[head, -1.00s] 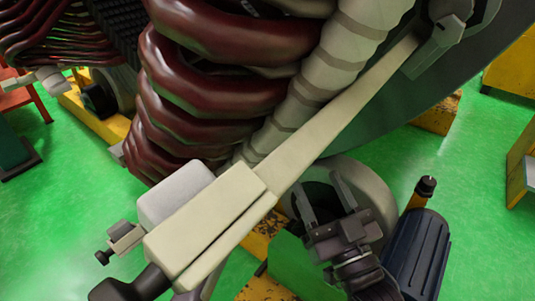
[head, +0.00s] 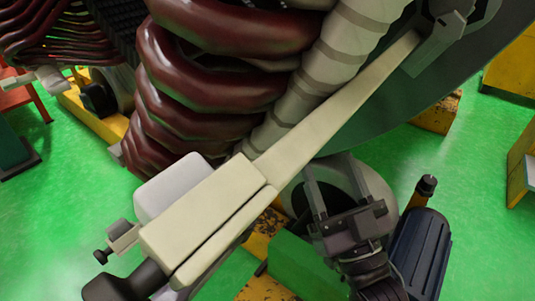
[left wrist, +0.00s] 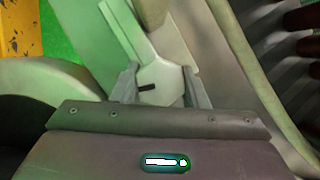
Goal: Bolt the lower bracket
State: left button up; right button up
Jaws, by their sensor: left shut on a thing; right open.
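In the left wrist view, my left gripper (left wrist: 162,92) is shut on a pale piece (left wrist: 160,76) with an angular end and a small black slot. A pale bar runs up from that piece. In the head view, a long beige bar (head: 335,120) with a box-shaped body (head: 205,215) slants from lower left to upper right. Its far end meets grey hardware (head: 438,42) at the ring's edge. My right gripper (head: 330,165) is open and empty below the bar. I cannot make out the lower bracket or any bolt for sure.
Dark red coils (head: 215,85) and a ribbed pale ring (head: 340,55) fill the upper middle. A large grey-green curved plate (head: 400,120) lies behind the bar. A blue ribbed motor (head: 418,250) stands right of my right gripper. Green floor (head: 475,220) is open at the right.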

jog(key=shift+s+r, duration=0.15)
jog(key=shift+r, duration=0.15)
pick_arm(q)
jog(key=o, duration=1)
jog(key=shift+c, duration=0.2)
jog(key=shift+s, duration=0.15)
jog(key=s+a+p, duration=0.1)
jog(key=s+p, duration=0.2)
jog(key=s, duration=0.4)
jog(key=shift+s+a+f, duration=0.15)
jog(key=shift+s+a, duration=0.05)
jog(key=shift+a, duration=0.1)
pick_arm(e)
notch_tip(320, 180, down, 22)
jog(key=s+a+g+h, duration=0.1)
jog(key=g+h, duration=0.3)
jog(key=g, duration=0.6)
jog(key=shift+s+g, duration=0.25)
jog(key=shift+g, duration=0.15)
